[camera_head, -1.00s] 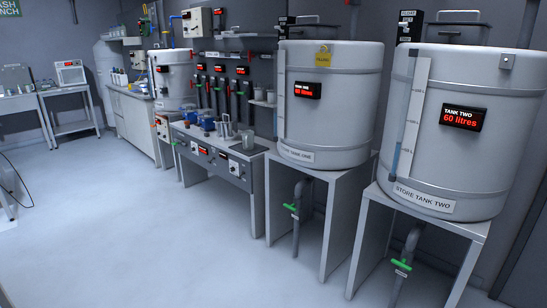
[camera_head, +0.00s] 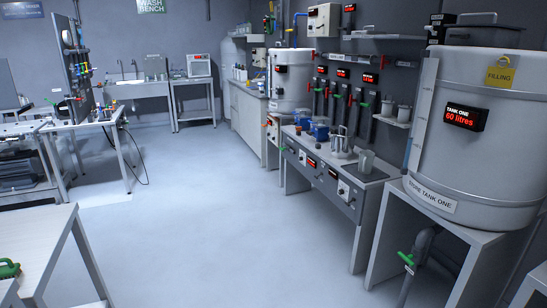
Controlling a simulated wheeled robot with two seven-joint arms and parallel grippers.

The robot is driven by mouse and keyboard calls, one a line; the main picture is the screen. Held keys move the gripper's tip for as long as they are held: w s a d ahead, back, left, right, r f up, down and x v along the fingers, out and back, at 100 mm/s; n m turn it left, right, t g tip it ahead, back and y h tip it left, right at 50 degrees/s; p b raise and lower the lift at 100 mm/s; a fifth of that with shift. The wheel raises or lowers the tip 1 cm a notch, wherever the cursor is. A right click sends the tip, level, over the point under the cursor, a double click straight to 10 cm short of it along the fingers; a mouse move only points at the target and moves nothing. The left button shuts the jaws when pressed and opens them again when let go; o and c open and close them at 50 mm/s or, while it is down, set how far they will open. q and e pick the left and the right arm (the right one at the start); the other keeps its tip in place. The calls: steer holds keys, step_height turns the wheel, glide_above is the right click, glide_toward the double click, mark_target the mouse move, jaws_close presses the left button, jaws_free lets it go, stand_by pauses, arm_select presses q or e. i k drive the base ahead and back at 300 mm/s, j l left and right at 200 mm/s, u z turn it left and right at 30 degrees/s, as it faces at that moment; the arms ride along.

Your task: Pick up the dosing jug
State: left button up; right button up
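A shiny metal jug (camera_head: 341,146) stands upright on the grey bench (camera_head: 345,208) at mid-right; it looks like the dosing jug, but it is small in the view. A plain grey metal beaker or cup (camera_head: 366,162) stands to its right on the same bench, close to the tank. Neither of my grippers shows in the head view, so I cannot see what they hold.
Store tank one (camera_head: 475,150) stands on its stand at the right, reading 60 litres. Blue items (camera_head: 320,131) sit left of the jug. A pale table (camera_head: 35,240) is at the lower left. The floor (camera_head: 220,230) between is clear.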

mark_target(367, 157)
steer(key=i+j+u, duration=0.1)
steer(key=i+u, duration=0.3)
steer(key=i, duration=1.3)
